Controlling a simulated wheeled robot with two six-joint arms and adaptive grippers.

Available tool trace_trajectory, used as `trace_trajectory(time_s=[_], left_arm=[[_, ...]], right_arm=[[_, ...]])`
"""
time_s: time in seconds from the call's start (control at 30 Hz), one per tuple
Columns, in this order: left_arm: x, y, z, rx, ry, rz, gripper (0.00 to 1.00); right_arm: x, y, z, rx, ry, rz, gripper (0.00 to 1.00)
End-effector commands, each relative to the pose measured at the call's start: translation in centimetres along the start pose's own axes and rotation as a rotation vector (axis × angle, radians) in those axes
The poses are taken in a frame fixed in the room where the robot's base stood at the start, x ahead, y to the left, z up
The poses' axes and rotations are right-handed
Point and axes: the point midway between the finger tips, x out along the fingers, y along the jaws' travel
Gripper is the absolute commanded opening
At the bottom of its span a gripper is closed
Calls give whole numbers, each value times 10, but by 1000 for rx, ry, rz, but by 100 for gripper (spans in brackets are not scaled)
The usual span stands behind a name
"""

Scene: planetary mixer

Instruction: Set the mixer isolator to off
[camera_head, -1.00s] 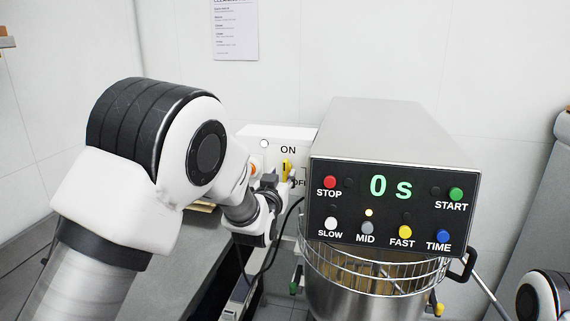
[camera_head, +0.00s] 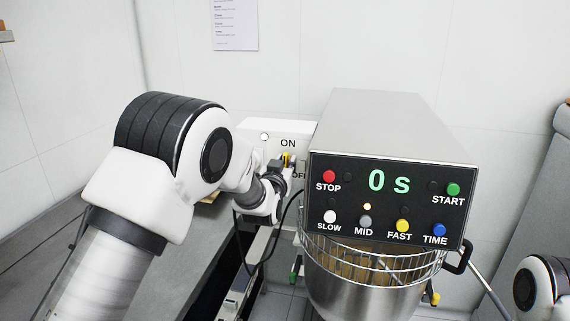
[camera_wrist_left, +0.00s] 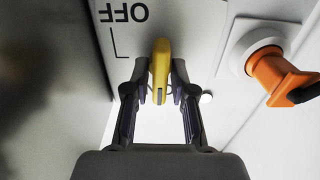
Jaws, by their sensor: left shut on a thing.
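The mixer isolator is a white box (camera_head: 258,129) on the wall, left of the mixer, with ON and OFF marks on its face. Its yellow handle (camera_head: 287,158) shows just beyond my left gripper (camera_head: 283,172) in the head view. The OFF mark (camera_wrist_left: 130,12) appears upside down there, beside the handle. My right gripper is out of view; part of the right arm shows at the lower right.
The mixer (camera_head: 390,125) stands just right of the isolator, its display reading 0 s, above a steel bowl (camera_head: 365,290) with a wire guard. An orange plug (camera_wrist_left: 278,75) sits in a white socket beside the handle. A grey counter (camera_head: 185,250) lies below my left arm.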

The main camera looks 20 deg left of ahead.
Motion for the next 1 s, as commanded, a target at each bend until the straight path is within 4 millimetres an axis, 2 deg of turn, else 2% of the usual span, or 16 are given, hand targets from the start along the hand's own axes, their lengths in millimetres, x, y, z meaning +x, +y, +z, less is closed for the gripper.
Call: trace_trajectory(time_s=[0.37, 1.0], left_arm=[[0, 1, 4, 181, 1, 0, 0], [0, 5, 6, 776, -1, 1, 0]], right_arm=[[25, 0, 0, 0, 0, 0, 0], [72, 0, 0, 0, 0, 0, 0]])
